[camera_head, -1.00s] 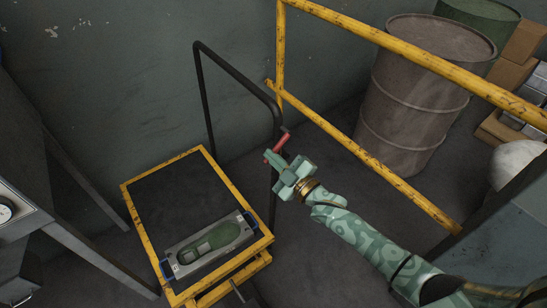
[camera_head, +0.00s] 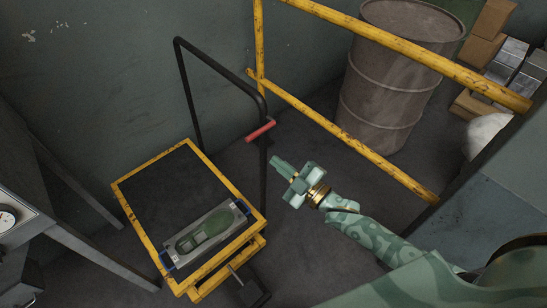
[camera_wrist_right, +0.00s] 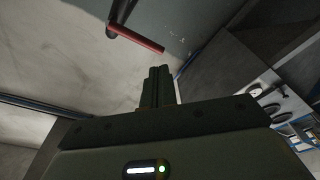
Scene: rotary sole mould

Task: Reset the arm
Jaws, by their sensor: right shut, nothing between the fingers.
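My right gripper (camera_head: 282,167) is in the middle of the head view, shut and empty, to the right of a yellow-framed trolley (camera_head: 189,141) and below its red handle grip (camera_head: 260,131). A gap shows between the fingertips and the grip. In the right wrist view, the closed fingers (camera_wrist_right: 158,86) point up and the red grip (camera_wrist_right: 140,40) is beyond them, apart. A grey mould plate with a green sole shape (camera_head: 208,233) lies on the trolley's dark top. My left gripper is out of view.
A yellow guard rail (camera_head: 350,135) runs behind my right arm, with a rusty drum (camera_head: 385,90) beyond it. Boxes (camera_head: 490,50) stand at the upper right. A grey machine with a gauge (camera_head: 8,217) is at the left. Bare floor lies between trolley and rail.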

